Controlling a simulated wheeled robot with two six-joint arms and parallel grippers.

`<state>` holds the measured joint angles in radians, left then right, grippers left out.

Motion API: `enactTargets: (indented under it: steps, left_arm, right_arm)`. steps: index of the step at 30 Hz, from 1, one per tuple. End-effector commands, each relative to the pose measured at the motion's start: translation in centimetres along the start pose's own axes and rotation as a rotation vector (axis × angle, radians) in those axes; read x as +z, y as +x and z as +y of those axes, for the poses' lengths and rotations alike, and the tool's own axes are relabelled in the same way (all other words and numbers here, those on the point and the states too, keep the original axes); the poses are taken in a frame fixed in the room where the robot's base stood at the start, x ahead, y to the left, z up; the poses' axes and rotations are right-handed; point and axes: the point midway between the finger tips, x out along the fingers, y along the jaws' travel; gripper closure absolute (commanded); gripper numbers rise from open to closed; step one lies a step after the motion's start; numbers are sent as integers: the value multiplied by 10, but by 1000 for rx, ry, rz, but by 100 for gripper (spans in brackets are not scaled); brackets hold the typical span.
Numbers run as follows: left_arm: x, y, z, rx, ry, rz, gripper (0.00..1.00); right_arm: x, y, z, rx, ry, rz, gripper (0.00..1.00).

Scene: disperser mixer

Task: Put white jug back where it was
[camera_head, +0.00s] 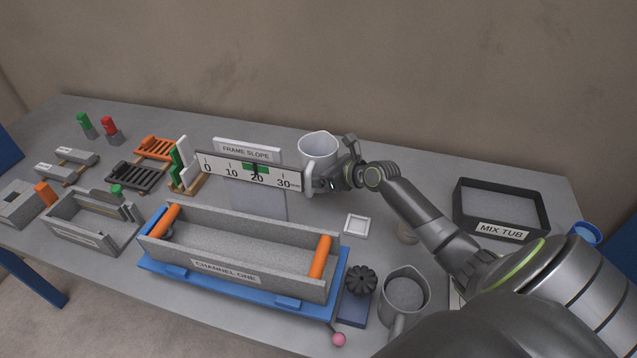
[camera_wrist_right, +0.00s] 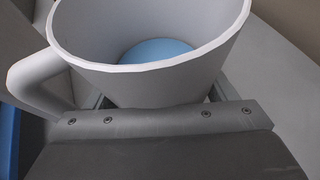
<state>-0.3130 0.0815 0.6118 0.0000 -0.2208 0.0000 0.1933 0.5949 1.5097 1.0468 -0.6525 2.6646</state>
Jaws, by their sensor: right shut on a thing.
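The white jug (camera_head: 317,147) is upright at the back of the table, just right of the frame slope sign. My right gripper (camera_head: 338,178) is shut on the jug from its right side. In the right wrist view the jug (camera_wrist_right: 150,85) fills the top, its handle pointing left, with something light blue inside at the bottom. I cannot tell whether the jug touches the table. A small white square frame (camera_head: 356,225) lies on the table in front of the jug. My left gripper is not in view.
The channel one trough (camera_head: 235,262) stands on a blue base in front. The slope scale (camera_head: 248,170) is left of the jug. A grey jug (camera_head: 404,292), black knob (camera_head: 361,280) and mix tub (camera_head: 500,208) are to the right. The back table strip right of the jug looks clear.

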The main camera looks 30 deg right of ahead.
Motion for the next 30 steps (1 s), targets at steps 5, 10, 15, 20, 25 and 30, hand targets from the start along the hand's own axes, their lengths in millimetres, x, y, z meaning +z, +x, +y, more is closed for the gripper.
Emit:
enactTargets:
  steps: [5,10,15,20,25,30]
  left_arm:
    - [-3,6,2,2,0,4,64]
    - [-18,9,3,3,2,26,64]
    - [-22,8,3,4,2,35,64]
    - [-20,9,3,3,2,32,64]
    - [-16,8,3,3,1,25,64]
    - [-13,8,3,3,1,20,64]
  right_arm:
    - [-22,11,0,1,3,-1,86]
    - [-34,17,0,1,0,-2,86]
    - [-34,17,0,1,-1,-2,86]
    - [-36,18,0,1,1,-2,86]
    - [-37,18,-1,1,0,0,3]
    - [-37,18,-1,0,0,0,0]
